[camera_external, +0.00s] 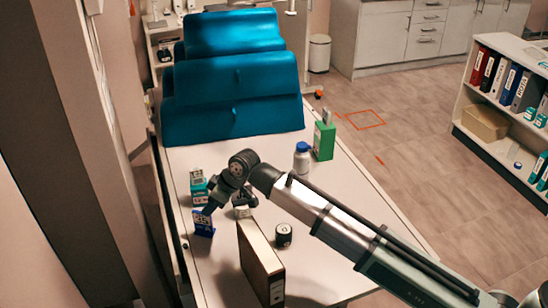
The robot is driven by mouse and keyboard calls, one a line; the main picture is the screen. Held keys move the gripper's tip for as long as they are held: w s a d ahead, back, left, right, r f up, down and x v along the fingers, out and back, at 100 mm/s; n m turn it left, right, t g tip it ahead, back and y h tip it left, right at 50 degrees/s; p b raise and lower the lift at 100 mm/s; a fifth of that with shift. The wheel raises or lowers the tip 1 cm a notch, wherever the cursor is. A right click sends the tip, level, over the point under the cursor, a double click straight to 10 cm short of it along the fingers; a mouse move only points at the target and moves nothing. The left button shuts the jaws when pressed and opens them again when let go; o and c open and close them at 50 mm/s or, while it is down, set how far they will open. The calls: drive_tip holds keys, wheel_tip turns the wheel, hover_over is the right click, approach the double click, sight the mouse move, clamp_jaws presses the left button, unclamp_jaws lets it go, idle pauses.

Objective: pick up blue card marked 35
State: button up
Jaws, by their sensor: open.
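The blue card (203,229) with white markings stands upright near the left edge of the white table. The markings look like 35, but are small. My gripper (209,209) reaches down from the upper right to the card's top edge. It is open. Its fingertips are at or just over the card, and I cannot tell whether they touch it. Part of the card's top is hidden by the gripper.
A teal-and-white box (199,188) stands just behind the card. A brown binder (262,262) stands in front, with a small dark jar (284,235) to its right. A white bottle (302,158) and a green box (324,140) stand farther back. The table's right side is clear.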

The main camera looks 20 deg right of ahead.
hover_over(205, 231)
drive_tip(key=shift+w+f, duration=0.2)
drive_tip(key=shift+f, duration=1.2)
drive_tip(key=shift+w+f, duration=0.15)
drive_tip(key=shift+f, duration=1.2)
clamp_jaws()
